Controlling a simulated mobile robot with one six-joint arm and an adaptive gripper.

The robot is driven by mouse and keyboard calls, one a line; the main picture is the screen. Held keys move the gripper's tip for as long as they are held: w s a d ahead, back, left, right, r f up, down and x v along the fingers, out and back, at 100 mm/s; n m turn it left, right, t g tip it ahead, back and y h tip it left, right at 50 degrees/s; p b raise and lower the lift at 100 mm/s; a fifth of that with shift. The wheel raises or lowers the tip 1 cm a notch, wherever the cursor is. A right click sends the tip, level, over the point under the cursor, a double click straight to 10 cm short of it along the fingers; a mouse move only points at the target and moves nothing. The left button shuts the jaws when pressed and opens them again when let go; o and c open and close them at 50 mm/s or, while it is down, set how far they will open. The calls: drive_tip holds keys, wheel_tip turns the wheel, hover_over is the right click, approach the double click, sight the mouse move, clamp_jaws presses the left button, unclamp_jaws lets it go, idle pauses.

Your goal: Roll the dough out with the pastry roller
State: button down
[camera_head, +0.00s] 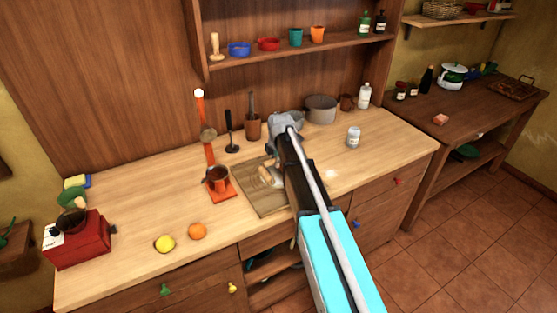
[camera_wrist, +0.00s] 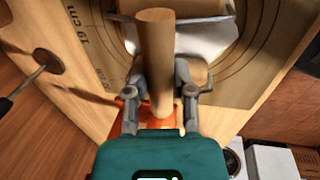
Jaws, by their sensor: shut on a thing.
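My gripper (camera_wrist: 165,95) is shut on an upright-looking wooden cylinder, the pastry roller (camera_wrist: 156,45), above the wooden board. A tan crosswise piece shows at the top edge of the wrist view; I cannot tell whether it is part of the roller. The board (camera_wrist: 105,75) has printed rings and a centimetre scale, and it lies on the counter in the head view (camera_head: 258,200). A white patch (camera_wrist: 205,40) lies behind the roller. A pale tan shape (camera_head: 265,173) on the board may be the dough or the roller; my arm partly hides this area.
A lemon (camera_head: 164,243) and an orange (camera_head: 197,231) lie front left. A mortar (camera_head: 253,127) and a grey pot (camera_head: 321,108) stand behind. A jar (camera_head: 353,137) stands right; counter around it is clear.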

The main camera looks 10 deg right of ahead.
drive_tip(key=shift+s+a, duration=0.3)
drive_tip(key=shift+a, duration=0.25)
drive_tip(key=shift+s+a, duration=0.25)
drive_tip(key=shift+a, duration=0.25)
drive_tip(key=shift+w+d, duration=0.1)
drive_tip(key=shift+d, duration=0.05)
drive_tip(key=shift+w+d, duration=0.25)
drive_tip(key=shift+d, duration=0.4)
drive_tip(key=shift+w+d, duration=0.25)
drive_tip(key=shift+d, duration=0.4)
drive_tip(key=shift+w+d, duration=0.1)
drive_tip(key=shift+w, duration=0.05)
drive_tip(key=shift+w+d+f, duration=0.1)
drive_tip(key=shift+w+d, duration=0.05)
drive_tip(key=shift+d, duration=0.5)
drive_tip(key=shift+w+d, duration=0.1)
drive_tip(key=shift+d, duration=0.5)
drive_tip(key=shift+s+a, duration=0.1)
drive_tip(key=shift+s, duration=0.05)
drive_tip(key=shift+s+a, duration=0.3)
drive_tip(key=shift+a, duration=0.6)
drive_tip(key=shift+s+a, duration=0.1)
drive_tip(key=shift+a, duration=0.25)
drive_tip(key=shift+a, duration=0.15)
